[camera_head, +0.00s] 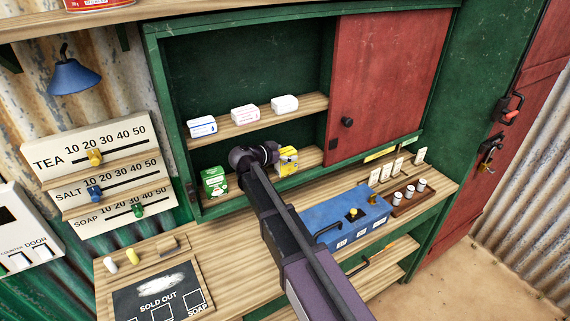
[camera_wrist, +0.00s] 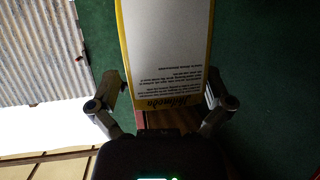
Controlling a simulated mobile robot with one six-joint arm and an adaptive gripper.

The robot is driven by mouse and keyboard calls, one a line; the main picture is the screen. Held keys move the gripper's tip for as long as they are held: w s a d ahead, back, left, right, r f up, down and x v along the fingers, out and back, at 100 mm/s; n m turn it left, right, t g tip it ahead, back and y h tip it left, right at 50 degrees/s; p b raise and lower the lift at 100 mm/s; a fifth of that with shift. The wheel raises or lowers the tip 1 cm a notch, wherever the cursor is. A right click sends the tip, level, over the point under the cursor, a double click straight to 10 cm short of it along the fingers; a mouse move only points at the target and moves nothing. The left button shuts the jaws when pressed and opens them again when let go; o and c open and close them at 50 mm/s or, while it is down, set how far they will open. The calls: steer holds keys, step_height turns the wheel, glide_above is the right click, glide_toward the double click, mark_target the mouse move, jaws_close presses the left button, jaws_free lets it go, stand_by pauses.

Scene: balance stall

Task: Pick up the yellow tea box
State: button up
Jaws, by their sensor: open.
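The yellow tea box (camera_head: 288,163) stands on the lower shelf of the green cabinet, partly hidden behind my wrist in the head view. In the wrist view the box (camera_wrist: 166,45) shows its white printed panel with yellow edges, and it is close ahead of my gripper. My gripper (camera_wrist: 163,97) is open, with one finger on each side of the box's near end. A gap shows at the left finger; the right finger is nearer the box, and I cannot tell whether it touches. In the head view my arm hides the fingertips.
A green box (camera_head: 214,181) stands on the same shelf to the left. Several white boxes (camera_head: 245,114) stand on the upper shelf (camera_head: 222,138) above. A red sliding door (camera_head: 385,80) covers the cabinet's right side. A blue case (camera_head: 345,222) sits on the counter below.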

stand_by(0.4)
steer(key=c, duration=1.1)
steer(key=shift+r, duration=0.15)
steer(key=shift+r+p, duration=0.7)
steer(key=shift+p, duration=0.15)
steer(key=s+d, duration=0.3)
steer(key=s, duration=0.2)
steer(key=s+d, duration=0.3)
steer(key=s, duration=0.2)
steer(key=s+d, duration=0.4)
steer(key=s, duration=0.1)
steer(key=shift+f, duration=0.1)
